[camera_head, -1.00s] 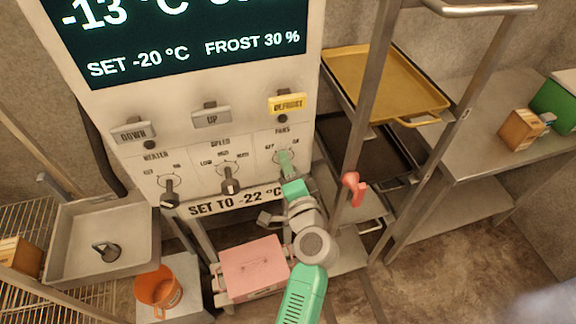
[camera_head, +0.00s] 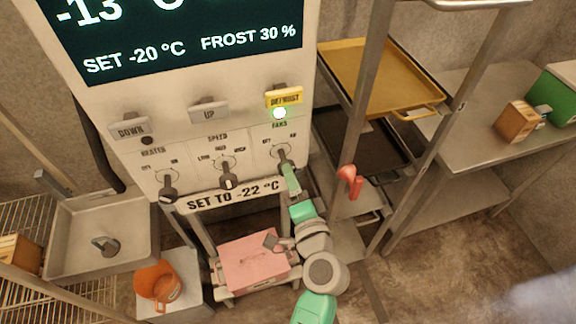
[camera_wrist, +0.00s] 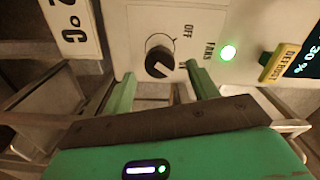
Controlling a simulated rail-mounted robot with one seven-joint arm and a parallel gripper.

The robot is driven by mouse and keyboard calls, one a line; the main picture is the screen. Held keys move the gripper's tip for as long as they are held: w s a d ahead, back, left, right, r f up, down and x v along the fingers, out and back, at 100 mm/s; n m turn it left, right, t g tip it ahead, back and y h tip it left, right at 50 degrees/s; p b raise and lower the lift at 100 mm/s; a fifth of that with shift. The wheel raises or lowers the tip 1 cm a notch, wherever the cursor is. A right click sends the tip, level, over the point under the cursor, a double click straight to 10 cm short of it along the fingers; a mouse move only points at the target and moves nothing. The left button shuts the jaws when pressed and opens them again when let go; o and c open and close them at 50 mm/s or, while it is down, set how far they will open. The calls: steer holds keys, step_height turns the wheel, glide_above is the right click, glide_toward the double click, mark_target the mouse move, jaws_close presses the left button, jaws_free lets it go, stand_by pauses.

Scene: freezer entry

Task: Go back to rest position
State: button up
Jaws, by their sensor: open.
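My gripper (camera_head: 290,178) is just below the FANS knob (camera_head: 284,153) on the white control panel (camera_head: 210,150), with its green fingers pointing up at the panel. The wrist view shows the black FANS knob (camera_wrist: 160,60) beyond the two spread fingertips of my gripper (camera_wrist: 162,80). The gripper is open with nothing between the fingers. A green light (camera_head: 279,113) glows above the FANS label, and it also shows in the wrist view (camera_wrist: 228,53). The yellow DEFROST switch (camera_head: 284,97) is above it.
A pink box (camera_head: 254,262) sits below the panel beside my arm. A red handle (camera_head: 350,180) juts from the rack post on the right. An orange bucket (camera_head: 158,285) and a grey tray (camera_head: 75,235) are at left. A yellow tray (camera_head: 375,80) lies on the rack.

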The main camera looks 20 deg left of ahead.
steer(key=shift+s+d, duration=0.35)
steer(key=shift+s, duration=0.15)
steer(key=s+d+r+n+t+h, duration=0.1)
steer(key=d+r+n+t, duration=0.15)
steer(key=r, duration=0.95)
steer(key=d+r+n+t+h, duration=0.2)
steer(key=d+r+n, duration=0.15)
steer(key=r, duration=0.85)
steer(key=s+d+r+t+h+p, duration=0.25)
steer(key=s+r, duration=0.25)
steer(key=r, duration=0.3)
steer(key=s+d+r+n+t+h+p, duration=0.1)
steer(key=s+d+r+t+h, duration=0.2)
steer(key=r, duration=0.6)
steer(key=s+d+r+t+h+p, duration=0.1)
steer(key=s+d+r+h+p, duration=0.15)
steer(key=s+r, duration=0.45)
step_height(320, 180, up, 22)
steer(key=w+p, duration=0.1)
steer(key=p, duration=1.9)
steer(key=shift+w+a, duration=0.15)
steer(key=shift+w, duration=0.1)
